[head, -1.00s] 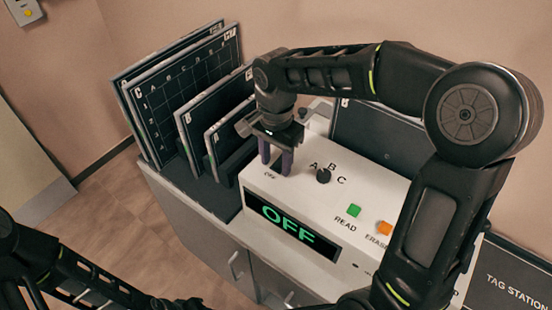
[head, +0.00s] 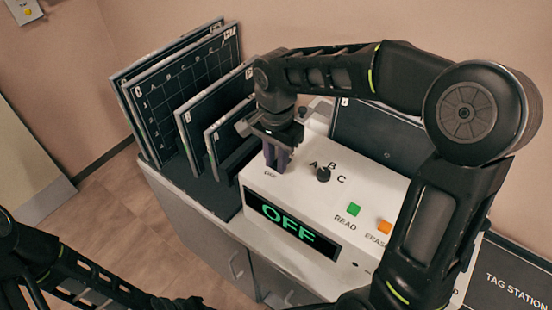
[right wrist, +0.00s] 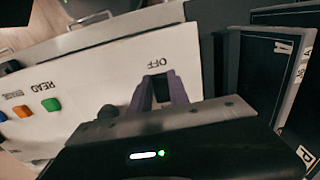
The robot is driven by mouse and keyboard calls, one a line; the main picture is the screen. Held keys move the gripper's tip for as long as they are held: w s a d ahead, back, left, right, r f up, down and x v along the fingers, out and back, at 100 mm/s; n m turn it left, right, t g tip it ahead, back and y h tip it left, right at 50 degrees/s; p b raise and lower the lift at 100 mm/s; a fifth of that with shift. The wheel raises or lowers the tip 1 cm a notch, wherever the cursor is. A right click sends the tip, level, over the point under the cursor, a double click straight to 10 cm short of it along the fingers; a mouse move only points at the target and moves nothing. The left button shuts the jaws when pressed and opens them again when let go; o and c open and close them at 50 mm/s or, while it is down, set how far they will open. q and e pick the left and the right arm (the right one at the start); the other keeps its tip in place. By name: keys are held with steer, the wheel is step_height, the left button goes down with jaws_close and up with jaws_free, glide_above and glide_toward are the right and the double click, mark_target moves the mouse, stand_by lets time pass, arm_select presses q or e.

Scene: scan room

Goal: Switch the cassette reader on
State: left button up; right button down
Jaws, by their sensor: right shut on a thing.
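The cassette reader (head: 262,192) is a white box with a front display reading OFF in green. Its top has a black A-B-C knob (head: 323,174), a green READ button (head: 354,209) and an orange ERASE button (head: 384,227). My right gripper (head: 277,160) points down at the reader's far left corner, by the OFF label. In the right wrist view its purple fingers (right wrist: 161,92) are shut on a small dark part beside the OFF label, seemingly the power switch, mostly hidden between them. My left arm shows at the lower left; its gripper is not visible.
Dark gridded panels (head: 190,90) stand in a rack left of the reader. Another dark panel (head: 380,135) stands behind it. A TAG STATION plate (head: 508,288) lies at the right. The cabinet (head: 215,240) is below, with open floor to its left.

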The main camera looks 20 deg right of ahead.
steer(key=g+y+p, duration=0.1)
steer(key=p, duration=0.1)
steer(key=d+r+g+y+p, duration=0.1)
steer(key=y+p, duration=0.1)
steer(key=shift+w+p, duration=0.2)
steer(key=shift+p, duration=0.2)
steer(key=shift+w+f+y, duration=0.1)
steer(key=shift+f+y, duration=0.05)
steer(key=shift+y, duration=0.25)
steer(key=shift+f, duration=0.1)
steer(key=c, duration=1.2)
jaws_free()
steer(key=shift+c, duration=0.2)
